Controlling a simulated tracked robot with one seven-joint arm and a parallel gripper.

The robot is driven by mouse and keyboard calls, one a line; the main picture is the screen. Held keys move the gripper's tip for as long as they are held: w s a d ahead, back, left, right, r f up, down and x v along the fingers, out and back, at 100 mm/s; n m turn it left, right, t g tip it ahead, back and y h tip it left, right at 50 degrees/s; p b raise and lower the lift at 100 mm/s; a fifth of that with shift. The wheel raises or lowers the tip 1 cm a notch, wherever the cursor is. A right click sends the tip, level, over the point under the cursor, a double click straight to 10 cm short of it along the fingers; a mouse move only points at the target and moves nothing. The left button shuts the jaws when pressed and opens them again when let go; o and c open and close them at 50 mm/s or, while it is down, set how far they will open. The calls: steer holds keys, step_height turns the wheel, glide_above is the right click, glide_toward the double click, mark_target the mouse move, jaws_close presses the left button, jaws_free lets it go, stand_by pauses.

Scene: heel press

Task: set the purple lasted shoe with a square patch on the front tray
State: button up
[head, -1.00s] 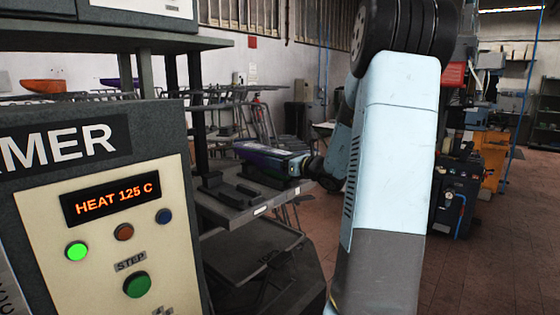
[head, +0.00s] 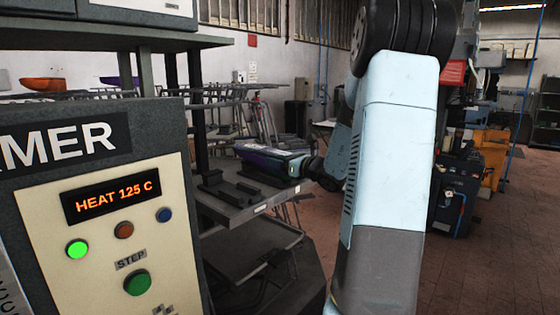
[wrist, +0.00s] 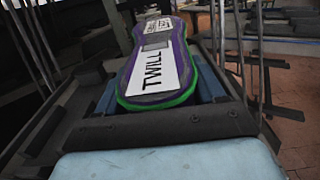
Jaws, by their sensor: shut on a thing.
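The purple shoe (head: 265,155) is at the end of my arm, over a grey tray (head: 240,215) with a small white label on its front edge. In the wrist view the shoe (wrist: 150,85) has a green rim, a white panel reading TWILL and a grey square patch. My gripper (wrist: 158,92) is shut on its near end, one blue-grey finger on each side. The shoe points away from me, into the rack. I cannot tell whether it touches the tray or the dark blocks (head: 230,190) on it.
The heating machine (head: 120,235), reading HEAT 125 C with a lit green button, fills the left foreground. Dark posts (head: 197,100) stand beside the tray. Another shelf (head: 245,250) lies below. Wire racks stand behind; open floor (head: 480,275) lies to the right.

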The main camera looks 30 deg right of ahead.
steer(key=shift+f, duration=0.15)
steer(key=o, duration=1.8)
steer(key=shift+f, duration=0.1)
steer(key=v, duration=1.3)
steer(key=shift+s, duration=0.4)
steer(key=shift+d, duration=0.1)
